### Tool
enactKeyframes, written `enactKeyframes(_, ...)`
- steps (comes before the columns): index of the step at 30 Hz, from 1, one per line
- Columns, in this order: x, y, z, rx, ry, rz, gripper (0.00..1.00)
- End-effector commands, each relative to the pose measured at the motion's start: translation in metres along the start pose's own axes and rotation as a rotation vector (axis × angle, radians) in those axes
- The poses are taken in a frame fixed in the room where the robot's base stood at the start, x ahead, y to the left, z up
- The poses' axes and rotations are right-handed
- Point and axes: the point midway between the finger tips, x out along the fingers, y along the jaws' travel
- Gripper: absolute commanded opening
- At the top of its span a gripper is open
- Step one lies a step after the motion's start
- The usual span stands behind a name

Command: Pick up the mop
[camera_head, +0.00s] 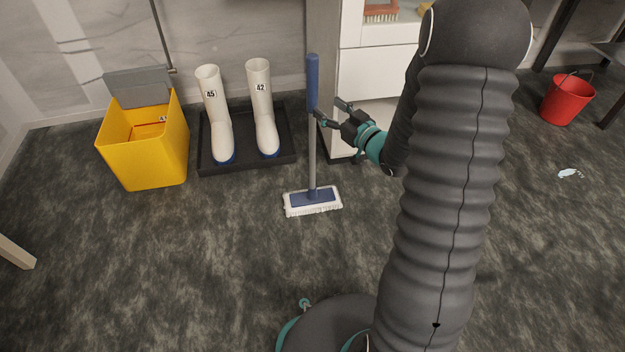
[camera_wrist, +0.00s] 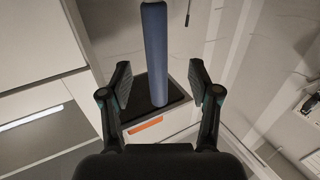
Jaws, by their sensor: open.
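The mop (camera_head: 312,140) stands upright on the floor, with a blue grip at the top, a grey pole and a flat blue head with white bristles. My gripper (camera_head: 328,111) is at the mop's handle, near the lower end of the blue grip, coming from the right. In the wrist view the blue handle (camera_wrist: 156,50) stands between the two open fingers of my gripper (camera_wrist: 160,88). The fingers show gaps on both sides of the handle and do not appear to touch it.
White boots (camera_head: 262,105) stand on a black tray (camera_head: 200,165) left of the mop. A yellow bin (camera_head: 145,160) is further left. A white cabinet (camera_head: 375,75) stands behind my gripper. A red bucket (camera_head: 567,100) is at the far right. The floor in front is clear.

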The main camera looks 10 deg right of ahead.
Motion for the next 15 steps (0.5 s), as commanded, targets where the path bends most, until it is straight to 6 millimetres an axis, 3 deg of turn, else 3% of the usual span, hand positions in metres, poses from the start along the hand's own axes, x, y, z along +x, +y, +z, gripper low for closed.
enactKeyframes(3, 0.017, 0.000, 0.000, -0.001, 0.001, -0.001, 0.62)
enactKeyframes(11, 0.033, 0.001, -0.001, -0.001, 0.000, 0.001, 0.62)
enactKeyframes(15, 0.052, 0.004, -0.003, -0.001, 0.000, -0.002, 0.62)
